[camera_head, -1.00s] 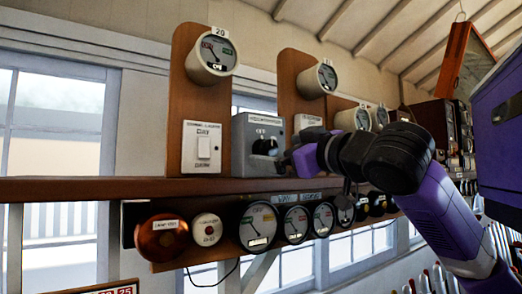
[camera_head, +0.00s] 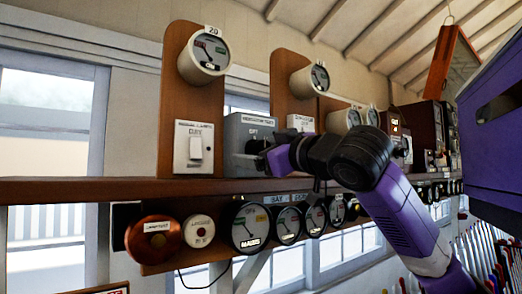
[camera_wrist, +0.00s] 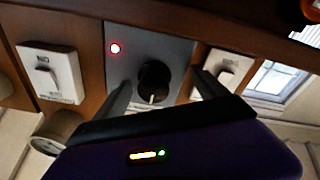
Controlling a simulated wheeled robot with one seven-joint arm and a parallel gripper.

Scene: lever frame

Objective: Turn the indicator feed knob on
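The indicator feed box (camera_head: 240,135) is a grey metal box with a label along its top, standing on the wooden shelf. Its round black knob (camera_head: 255,146) is on the front, partly hidden by my gripper in the head view. My gripper (camera_wrist: 165,79) is open, with one dark finger on each side of the knob. The fingers look apart from it; whether either touches, I cannot tell. It also shows in the head view (camera_head: 264,160).
A white switch (camera_head: 195,148) is left of the box, and another white switch (camera_wrist: 222,72) shows in the wrist view. Round gauges (camera_head: 204,54) are mounted above. The shelf edge (camera_head: 100,190) runs beneath, with a red bell-like disc (camera_head: 153,240) and several dials below.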

